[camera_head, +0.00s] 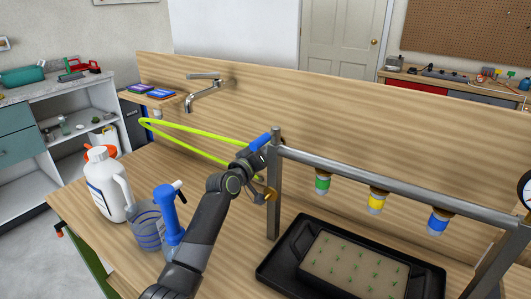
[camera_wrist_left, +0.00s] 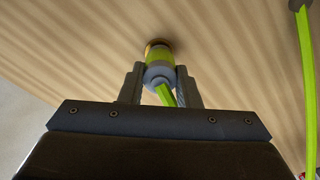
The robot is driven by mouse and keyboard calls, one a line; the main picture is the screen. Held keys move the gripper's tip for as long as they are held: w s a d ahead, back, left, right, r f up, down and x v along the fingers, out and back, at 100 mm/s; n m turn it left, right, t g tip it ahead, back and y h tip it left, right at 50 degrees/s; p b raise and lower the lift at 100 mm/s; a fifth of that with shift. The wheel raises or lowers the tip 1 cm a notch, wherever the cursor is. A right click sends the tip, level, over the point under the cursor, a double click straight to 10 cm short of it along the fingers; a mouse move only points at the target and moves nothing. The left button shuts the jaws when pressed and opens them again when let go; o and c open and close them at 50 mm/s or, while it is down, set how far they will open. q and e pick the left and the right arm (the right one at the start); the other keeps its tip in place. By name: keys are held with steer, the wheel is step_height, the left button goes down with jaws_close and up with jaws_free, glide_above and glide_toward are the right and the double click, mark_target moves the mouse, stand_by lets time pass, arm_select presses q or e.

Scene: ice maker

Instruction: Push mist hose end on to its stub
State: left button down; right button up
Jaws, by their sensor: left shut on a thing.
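The mist hose is bright lime green (camera_head: 190,129) and loops out to the left above the wooden bench. Its end (camera_wrist_left: 159,58), a pale grey-blue collar with a green band, sits between the fingers of my left gripper (camera_wrist_left: 160,82), which is shut on it. A brown-gold ring (camera_wrist_left: 157,43), perhaps the stub, shows right beyond the hose end, against a wood-grained surface. I cannot tell whether the end is seated on it. In the head view, my left gripper is beside the grey frame's left post, its fingers mostly hidden. My right gripper is not in view.
The grey frame (camera_head: 400,182) carries green, yellow and blue nozzles over a black tray (camera_head: 265,272) of seedlings. A blue spray bottle (camera_head: 168,212), a clear jug (camera_head: 146,228) and a white jug (camera_head: 103,190) stand left of my arm. A tap (camera_head: 203,92) is behind.

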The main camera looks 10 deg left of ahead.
arm_select(q)
steer(key=shift+w+d+r, duration=0.1)
steer(key=shift+w+r, duration=0.05)
steer(key=shift+r, duration=0.05)
steer(key=c, duration=1.5)
jaws_free()
steer(key=shift+r, duration=0.1)
steer(key=o, duration=0.5)
steer(key=shift+w, duration=0.1)
steer(key=shift+f, duration=0.25)
steer(key=v, duration=0.7)
steer(key=shift+s, duration=0.25)
steer(key=shift+a, duration=0.2)
